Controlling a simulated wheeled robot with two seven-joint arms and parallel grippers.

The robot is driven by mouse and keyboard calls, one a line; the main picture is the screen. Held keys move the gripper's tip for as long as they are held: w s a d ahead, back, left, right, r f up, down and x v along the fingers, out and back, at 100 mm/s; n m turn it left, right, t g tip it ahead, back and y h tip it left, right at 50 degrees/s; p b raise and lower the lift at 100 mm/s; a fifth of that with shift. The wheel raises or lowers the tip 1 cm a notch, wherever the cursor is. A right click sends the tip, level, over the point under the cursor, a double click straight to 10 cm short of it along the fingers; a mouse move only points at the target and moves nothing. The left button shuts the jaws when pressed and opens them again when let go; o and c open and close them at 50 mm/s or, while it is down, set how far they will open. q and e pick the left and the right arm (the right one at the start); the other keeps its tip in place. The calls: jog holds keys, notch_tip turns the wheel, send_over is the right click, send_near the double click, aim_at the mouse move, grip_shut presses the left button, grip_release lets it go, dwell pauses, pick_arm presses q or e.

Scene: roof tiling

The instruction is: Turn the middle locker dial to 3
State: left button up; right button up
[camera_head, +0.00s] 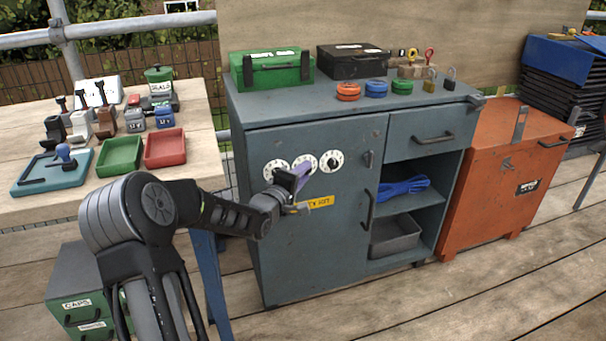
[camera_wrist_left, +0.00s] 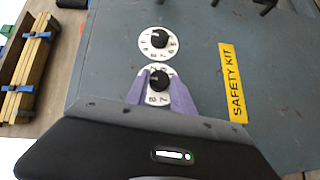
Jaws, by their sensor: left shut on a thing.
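The grey-blue locker (camera_head: 318,225) carries three white dials with black knobs in a row on its door. My left gripper (camera_head: 300,176) reaches the middle dial (camera_head: 305,160) from the front. In the left wrist view its purple fingers (camera_wrist_left: 163,88) are shut on the black knob of the middle dial (camera_wrist_left: 158,72), one finger on each side. The left dial (camera_head: 274,169) is hidden in the wrist view. I cannot tell which number the middle knob points to.
A yellow SAFETY KIT label (camera_wrist_left: 232,82) sits below the dials. The door handle (camera_head: 369,210) stands out at right. A green case (camera_head: 271,70) and black case (camera_head: 352,62) are on top. A wooden table (camera_head: 30,120) stands left, an orange cabinet (camera_head: 500,175) right.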

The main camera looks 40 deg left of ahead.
pick_arm(q)
grip_shut()
